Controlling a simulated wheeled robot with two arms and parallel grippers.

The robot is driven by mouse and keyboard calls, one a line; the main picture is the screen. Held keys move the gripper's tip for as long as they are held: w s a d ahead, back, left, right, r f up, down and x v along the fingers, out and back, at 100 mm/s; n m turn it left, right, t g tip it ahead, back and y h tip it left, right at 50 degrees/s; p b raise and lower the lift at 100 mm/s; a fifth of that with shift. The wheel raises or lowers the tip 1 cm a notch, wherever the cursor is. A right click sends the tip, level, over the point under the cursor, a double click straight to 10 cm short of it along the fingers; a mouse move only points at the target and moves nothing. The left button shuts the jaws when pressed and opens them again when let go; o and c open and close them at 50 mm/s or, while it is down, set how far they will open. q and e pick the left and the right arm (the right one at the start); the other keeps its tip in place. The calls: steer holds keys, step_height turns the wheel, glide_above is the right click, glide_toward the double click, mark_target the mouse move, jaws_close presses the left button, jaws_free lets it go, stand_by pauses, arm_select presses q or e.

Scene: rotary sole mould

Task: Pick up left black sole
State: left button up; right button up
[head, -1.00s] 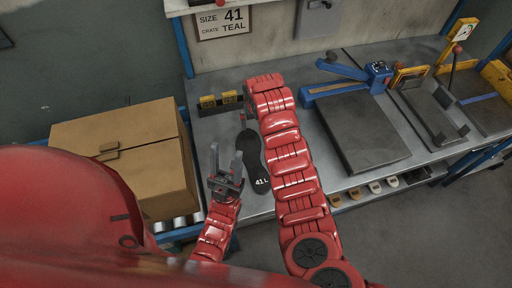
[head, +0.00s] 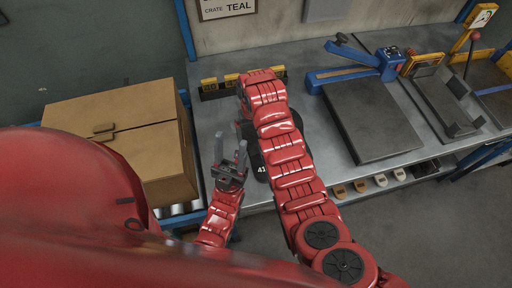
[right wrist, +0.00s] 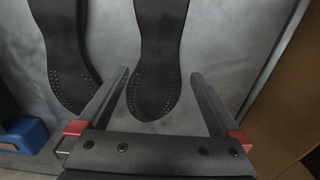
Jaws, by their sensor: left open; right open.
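The left black sole (head: 258,162) lies on the grey bench in the head view, marked "41", partly hidden behind my right arm. In the right wrist view it is the middle sole (right wrist: 157,60), with its dotted rounded end between the fingers. A second black sole (right wrist: 68,60) lies to its left there. My right gripper (right wrist: 160,73) is open and empty, its fingers on either side of the middle sole; contact cannot be told. In the head view my right arm hides this gripper. My left gripper (head: 231,150) is open and empty, left of the sole.
A closed cardboard box (head: 115,140) stands at the left. A black rail with yellow blocks (head: 212,86) lies at the back. A grey plate with a blue frame (head: 372,120) is to the right. Small sole samples (head: 380,181) sit below the bench's front edge.

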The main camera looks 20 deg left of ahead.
mark_target(255, 146)
steer(key=shift+s+f, duration=0.1)
steer(key=shift+f, duration=0.05)
steer(key=f+p, duration=0.1)
steer(key=f, duration=0.1)
steer(key=f+p, duration=0.1)
steer(key=shift+s+d+f+p, duration=0.1)
steer(key=shift+d+f+p, duration=0.1)
steer(key=shift+f+p, duration=0.15)
steer(key=shift+f, duration=0.7)
steer(key=shift+c, duration=0.2)
steer(key=c, duration=1.2)
steer(key=shift+c, duration=0.2)
steer(key=shift+r, duration=0.1)
